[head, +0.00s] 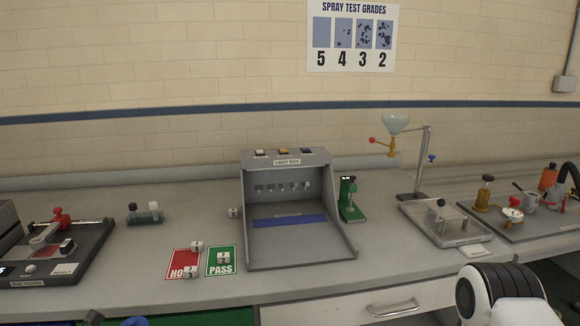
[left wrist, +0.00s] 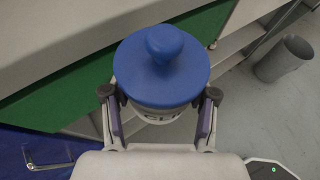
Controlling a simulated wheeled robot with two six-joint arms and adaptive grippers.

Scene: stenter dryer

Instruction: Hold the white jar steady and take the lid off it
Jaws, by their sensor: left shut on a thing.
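The white jar (left wrist: 158,118) is upright between the fingers of my left gripper (left wrist: 160,95) in the left wrist view. Only a narrow strip of its wall shows, with part of dark lettering. Its blue lid (left wrist: 180,83) with a round knob sits on top and covers most of the jar from this view. The gripper is shut on the jar's sides below the lid. In the head view, a blue bit at the bottom edge (head: 135,321) looks like the lid's knob. My right gripper is not in view.
The long grey bench (head: 130,262) carries a light box (head: 300,242), a red card (head: 180,262), a green PASS card (head: 221,270) with small cubes, and a funnel stand (head: 424,160). A grey bin (left wrist: 284,60) stands on the floor. My right arm shows at lower right.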

